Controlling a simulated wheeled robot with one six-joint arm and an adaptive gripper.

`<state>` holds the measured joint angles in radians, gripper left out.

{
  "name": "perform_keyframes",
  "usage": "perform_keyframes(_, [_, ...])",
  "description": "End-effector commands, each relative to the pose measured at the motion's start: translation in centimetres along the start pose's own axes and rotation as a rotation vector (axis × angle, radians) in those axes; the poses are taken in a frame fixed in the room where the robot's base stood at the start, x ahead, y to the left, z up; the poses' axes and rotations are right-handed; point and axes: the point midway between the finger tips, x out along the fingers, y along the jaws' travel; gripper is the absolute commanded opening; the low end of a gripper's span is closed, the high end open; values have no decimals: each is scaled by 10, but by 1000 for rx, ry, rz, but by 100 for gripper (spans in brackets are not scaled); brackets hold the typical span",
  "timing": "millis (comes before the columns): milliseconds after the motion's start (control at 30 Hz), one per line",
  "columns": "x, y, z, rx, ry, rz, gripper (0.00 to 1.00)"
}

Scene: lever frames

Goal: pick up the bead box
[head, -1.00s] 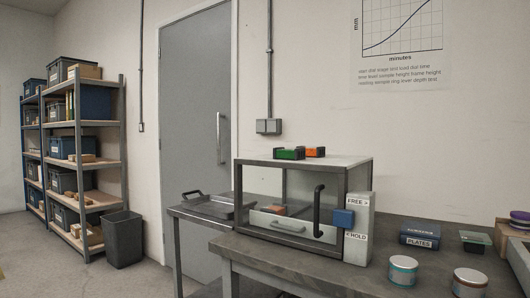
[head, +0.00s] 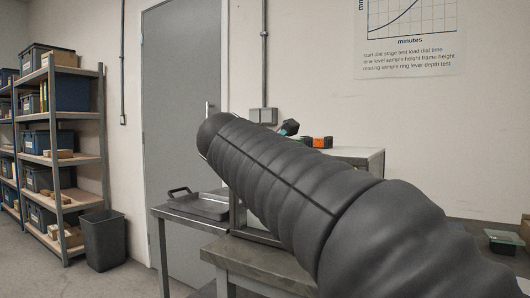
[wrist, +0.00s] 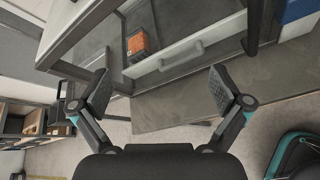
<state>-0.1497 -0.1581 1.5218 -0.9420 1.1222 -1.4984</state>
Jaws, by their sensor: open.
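No label naming the bead box is readable. An orange box with dark parts (wrist: 137,45) shows in the wrist view inside the glass-sided case, behind its pale front panel. In the head view another orange box (head: 322,142) sits on top of the case, beyond my arm. My gripper (wrist: 160,90) is open and empty, its two dark pads wide apart, with the orange box showing beyond the gap between them. In the head view my arm hides most of the case and the gripper, apart from a small teal and black part.
The pale panel has a grey handle (wrist: 181,57), and a dark upright handle (wrist: 252,28) stands right of it. A blue block (wrist: 297,10) is at the upper right. A tray (head: 203,204) lies on a low table at left. A bin (head: 103,240) stands by the shelves.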

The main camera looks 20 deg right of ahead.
Motion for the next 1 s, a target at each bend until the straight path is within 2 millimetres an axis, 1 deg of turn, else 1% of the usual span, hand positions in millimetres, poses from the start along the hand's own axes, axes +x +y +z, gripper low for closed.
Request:
perform_keyframes(33, [2, 22, 12, -106, -59, 12, 100])
perform_keyframes(100, [1, 44, 30, -243, -139, 14, 100])
perform_keyframes(200, [-2, 67, 50, -391, -229, 1, 100])
perform_keyframes(300, [-6, 81, 62, -482, -286, -14, 100])
perform_keyframes(367, [-6, 86, 66, -514, -305, -21, 100])
perform_keyframes(467, [0, 88, 72, -536, -320, -30, 100])
perform_keyframes(800, [55, 92, 90, -535, -319, -31, 100])
perform_keyframes(900, [66, 92, 93, -537, -319, -29, 100])
perform_keyframes(1000, [72, 93, 96, -535, -318, -28, 100])
